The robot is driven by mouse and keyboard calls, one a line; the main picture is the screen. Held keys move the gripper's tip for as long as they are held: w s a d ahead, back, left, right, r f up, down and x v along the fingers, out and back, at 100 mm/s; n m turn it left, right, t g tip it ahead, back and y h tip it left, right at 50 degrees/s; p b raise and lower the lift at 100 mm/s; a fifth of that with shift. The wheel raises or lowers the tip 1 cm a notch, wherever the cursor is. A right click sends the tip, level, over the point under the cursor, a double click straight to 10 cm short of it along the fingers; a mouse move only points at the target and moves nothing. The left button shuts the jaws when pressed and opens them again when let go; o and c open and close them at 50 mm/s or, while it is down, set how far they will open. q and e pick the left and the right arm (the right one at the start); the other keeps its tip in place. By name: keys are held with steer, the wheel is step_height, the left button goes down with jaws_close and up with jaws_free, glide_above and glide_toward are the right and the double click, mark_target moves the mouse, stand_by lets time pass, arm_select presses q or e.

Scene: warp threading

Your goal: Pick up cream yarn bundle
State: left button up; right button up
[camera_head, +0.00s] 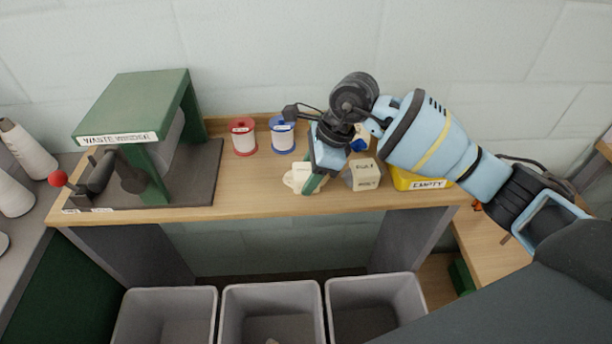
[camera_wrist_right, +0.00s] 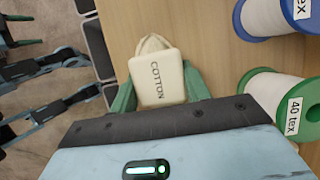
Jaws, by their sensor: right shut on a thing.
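In the right wrist view the bundle (camera_wrist_right: 156,78) bears a tag reading COTTON. My right gripper (camera_head: 308,182) reaches down to it from the right. In the right wrist view its green fingers (camera_wrist_right: 160,88) stand on both sides of the bundle and are shut on it. The bundle is low at the bench top; I cannot tell whether it touches the wood. My left gripper is not in the head view.
A red spool (camera_head: 243,137) and a blue spool (camera_head: 282,135) stand behind the bundle. A lettered pale block (camera_head: 363,175) and a yellow bin marked EMPTY (camera_head: 425,182) are to the right. A green waste winder (camera_head: 135,103) stands left. Grey bins (camera_head: 272,287) are below the front edge.

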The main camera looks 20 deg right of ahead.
mark_target(303, 170)
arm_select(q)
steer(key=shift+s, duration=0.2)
arm_select(e)
steer(key=shift+c, duration=0.3)
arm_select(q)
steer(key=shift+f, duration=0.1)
arm_select(e)
steer(key=shift+r, duration=0.15)
steer(key=shift+r, duration=0.55)
step_height(303, 170, up, 3)
steer(key=shift+f, duration=0.2)
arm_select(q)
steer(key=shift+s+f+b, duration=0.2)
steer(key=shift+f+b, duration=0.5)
arm_select(e)
steer(key=s+a+r, duration=0.1)
steer(key=s+a, duration=0.1)
steer(key=s, duration=1.4)
steer(key=shift+w+a, duration=0.1)
steer(key=shift+a, duration=0.05)
